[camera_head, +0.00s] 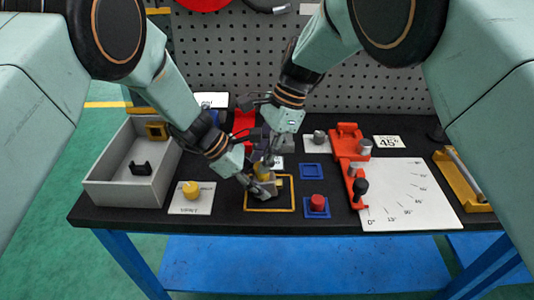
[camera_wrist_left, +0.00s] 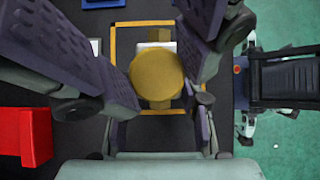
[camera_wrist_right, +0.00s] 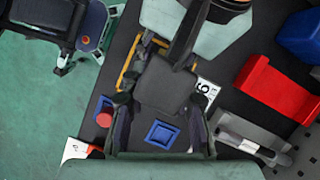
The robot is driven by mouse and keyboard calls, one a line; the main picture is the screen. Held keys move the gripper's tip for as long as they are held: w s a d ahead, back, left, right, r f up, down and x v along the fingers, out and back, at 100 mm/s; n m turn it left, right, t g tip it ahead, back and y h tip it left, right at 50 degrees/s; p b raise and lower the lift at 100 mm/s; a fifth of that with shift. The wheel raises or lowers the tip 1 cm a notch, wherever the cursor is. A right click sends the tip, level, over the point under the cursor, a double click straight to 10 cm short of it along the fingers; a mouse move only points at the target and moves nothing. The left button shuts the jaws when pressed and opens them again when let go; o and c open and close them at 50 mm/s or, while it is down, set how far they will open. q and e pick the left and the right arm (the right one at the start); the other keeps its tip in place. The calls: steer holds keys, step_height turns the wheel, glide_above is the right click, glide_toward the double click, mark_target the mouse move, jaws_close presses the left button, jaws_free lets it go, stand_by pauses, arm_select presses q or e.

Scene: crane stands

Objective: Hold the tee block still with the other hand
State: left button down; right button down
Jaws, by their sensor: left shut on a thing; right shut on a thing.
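The tee block (camera_head: 268,187), pale grey, stands inside a yellow square outline (camera_head: 271,209) on the black bench top. A yellow round plug (camera_head: 262,170) is above it, and in the left wrist view the plug (camera_wrist_left: 157,79) covers most of the block, leaving a pale end (camera_wrist_left: 155,38). My left gripper (camera_head: 256,189) is low at the block and shut on it; its fingertips are partly hidden. Whether plug and block touch is hidden.
A grey bin (camera_head: 108,190) with small parts is at the left, beside a yellow knob (camera_head: 190,189) on a white card. A red cylinder (camera_head: 317,201) on a blue base, a red fixture (camera_head: 348,155) and an angle plate (camera_head: 410,195) are to the right.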

steer(key=shift+s+a, duration=0.1)
steer(key=shift+a, duration=0.15)
steer(key=n, duration=0.2)
steer(key=n+g+h, duration=0.1)
steer(key=n, duration=0.1)
steer(key=shift+f+n+g, duration=0.1)
steer(key=shift+n+g, duration=0.2)
steer(key=shift+n, duration=0.4)
